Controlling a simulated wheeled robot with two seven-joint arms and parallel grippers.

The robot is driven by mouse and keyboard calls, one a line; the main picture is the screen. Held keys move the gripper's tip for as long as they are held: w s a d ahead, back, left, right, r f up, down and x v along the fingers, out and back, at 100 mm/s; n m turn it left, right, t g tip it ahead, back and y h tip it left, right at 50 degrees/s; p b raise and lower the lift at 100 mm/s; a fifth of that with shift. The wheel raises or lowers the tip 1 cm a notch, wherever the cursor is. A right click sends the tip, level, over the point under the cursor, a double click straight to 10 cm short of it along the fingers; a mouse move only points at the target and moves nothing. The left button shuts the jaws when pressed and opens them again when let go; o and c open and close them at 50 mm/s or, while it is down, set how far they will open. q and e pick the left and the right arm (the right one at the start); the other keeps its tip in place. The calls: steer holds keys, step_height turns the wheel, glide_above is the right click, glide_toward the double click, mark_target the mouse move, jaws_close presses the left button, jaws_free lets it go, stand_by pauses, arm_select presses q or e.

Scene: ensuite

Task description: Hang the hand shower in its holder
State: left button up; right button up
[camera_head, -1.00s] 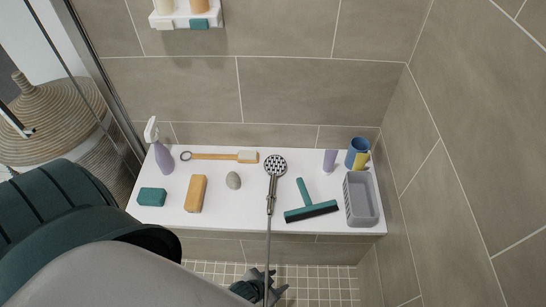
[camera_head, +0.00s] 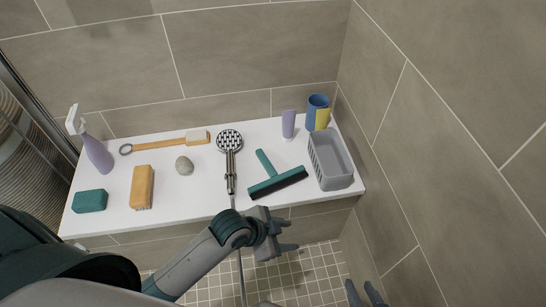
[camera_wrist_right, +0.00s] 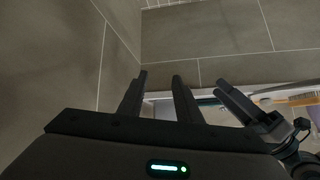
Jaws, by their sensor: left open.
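The hand shower (camera_head: 229,142) lies on the white bench, its round dark-dotted head toward the wall and its chrome handle toward the front edge. Its hose (camera_head: 242,275) hangs over the front edge. My left gripper (camera_head: 292,236) is open and empty, in front of the bench, to the right of the hose and apart from the hand shower. My right gripper (camera_head: 364,292) is at the bottom edge; its fingers stand apart with nothing between them, also in the right wrist view (camera_wrist_right: 158,84). The holder is not in view.
The bench (camera_head: 205,205) also bears a squeegee (camera_head: 277,182), grey basket (camera_head: 332,160), cups (camera_head: 318,112), purple tube (camera_head: 288,124), stone (camera_head: 184,165), brush (camera_head: 165,145), orange sponge (camera_head: 142,187), teal block (camera_head: 90,200) and spray bottle (camera_head: 96,152). A tiled wall (camera_head: 440,150) stands at right.

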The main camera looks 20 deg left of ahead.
arm_select(q)
steer(key=w+a+r+m+g+y, duration=0.1)
steer(key=w+a+r+m, duration=0.1)
steer(key=w+a+m, duration=0.1)
steer(key=w+a+r+m+g+y, duration=0.1)
steer(key=w+a+r+m, duration=0.1)
steer(key=w+a+m, duration=0.2)
steer(key=w+a+r+m+g+b, duration=0.1)
steer(key=w+a+r+m+g, duration=0.1)
steer(key=w+m, duration=0.3)
steer(key=shift+a+r+m+y, duration=0.3)
steer(key=shift+a+m+y, duration=0.1)
steer(key=shift+a+m, duration=0.35)
steer(key=w+a+r+m+g+y, duration=0.1)
steer(key=w+a+r+m, duration=0.1)
steer(key=a+r, duration=0.4)
steer(key=w+a+r+m+y, duration=0.1)
steer(key=w+a+r+m, duration=0.2)
steer(key=a+r, duration=0.4)
steer(key=a, duration=0.3)
steer(key=shift+w+r+m+g+y, duration=0.2)
steer(key=shift+w+m+g+y, duration=0.1)
steer(key=shift+m+g, duration=0.1)
arm_select(e)
steer(key=shift+s+a+r, duration=0.1)
steer(key=shift+s+r, duration=0.1)
steer(key=shift+r, duration=0.3)
steer(key=shift+s+r, duration=0.15)
steer(key=shift+r, duration=0.35)
